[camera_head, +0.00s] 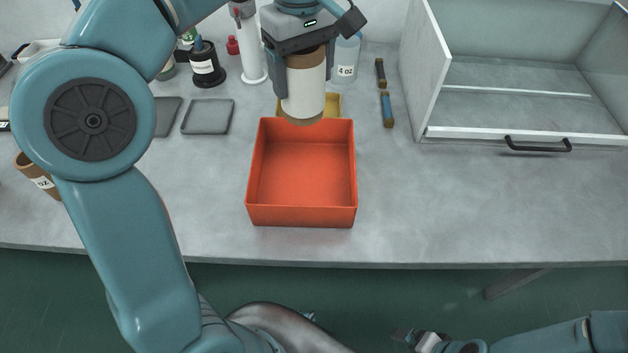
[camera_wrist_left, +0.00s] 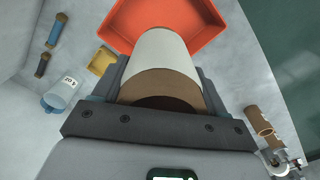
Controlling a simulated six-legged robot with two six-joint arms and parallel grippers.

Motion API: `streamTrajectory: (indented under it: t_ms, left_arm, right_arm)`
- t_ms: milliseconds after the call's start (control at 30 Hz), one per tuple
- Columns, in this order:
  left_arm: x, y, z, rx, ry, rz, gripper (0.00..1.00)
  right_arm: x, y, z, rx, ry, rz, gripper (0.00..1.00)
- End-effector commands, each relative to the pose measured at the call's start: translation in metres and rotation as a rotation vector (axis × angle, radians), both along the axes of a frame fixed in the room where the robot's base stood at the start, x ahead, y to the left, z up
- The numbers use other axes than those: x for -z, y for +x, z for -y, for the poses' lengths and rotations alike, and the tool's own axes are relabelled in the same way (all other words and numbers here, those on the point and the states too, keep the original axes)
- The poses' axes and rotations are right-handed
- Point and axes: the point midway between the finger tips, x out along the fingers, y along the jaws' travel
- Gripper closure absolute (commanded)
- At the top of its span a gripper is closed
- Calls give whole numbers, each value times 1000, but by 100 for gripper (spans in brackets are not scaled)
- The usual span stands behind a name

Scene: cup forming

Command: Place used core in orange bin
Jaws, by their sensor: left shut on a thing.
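My left gripper (camera_head: 303,67) is shut on the used core (camera_head: 304,92), a brown cylinder with a white band. The core is upright in the head view, held above the back edge of the orange bin (camera_head: 301,217). In the left wrist view the core (camera_wrist_left: 162,62) sits between the fingers, with part of the orange bin (camera_wrist_left: 215,37) behind it. The bin is open at the top and looks empty. My right gripper (camera_head: 416,338) is low at the bottom right of the head view, away from the bench; its jaws are too small to read.
A yellow tray (camera_head: 333,102) lies behind the bin. A 4 oz bottle (camera_head: 345,72), two small tools (camera_head: 387,108) and flat grey trays (camera_head: 207,117) are nearby. The bench right of the bin is clear.

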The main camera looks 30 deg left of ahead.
Motion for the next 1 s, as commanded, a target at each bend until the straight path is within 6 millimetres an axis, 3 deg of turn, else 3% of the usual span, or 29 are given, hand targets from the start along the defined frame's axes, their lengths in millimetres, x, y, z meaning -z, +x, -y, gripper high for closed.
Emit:
streamTrajectory:
  t_ms: [167, 400, 600, 833, 1000]
  left_arm:
    - [29, -3, -1, 6, 1, -2, 62]
    - [100, -4, -3, 5, 0, -4, 62]
    - [148, -3, -2, 5, 0, -2, 62]
    - [171, -1, -1, 6, 0, -1, 62]
    - [199, -1, 1, 6, 0, -2, 62]
  right_arm:
    - [16, 0, 0, 0, 0, -1, 0]
    - [33, 0, 0, 0, 0, -1, 0]
    - [40, 0, 0, 0, 0, -1, 0]
    - [43, 0, 0, 0, 0, -1, 0]
    - [47, 0, 0, 0, 0, -1, 0]
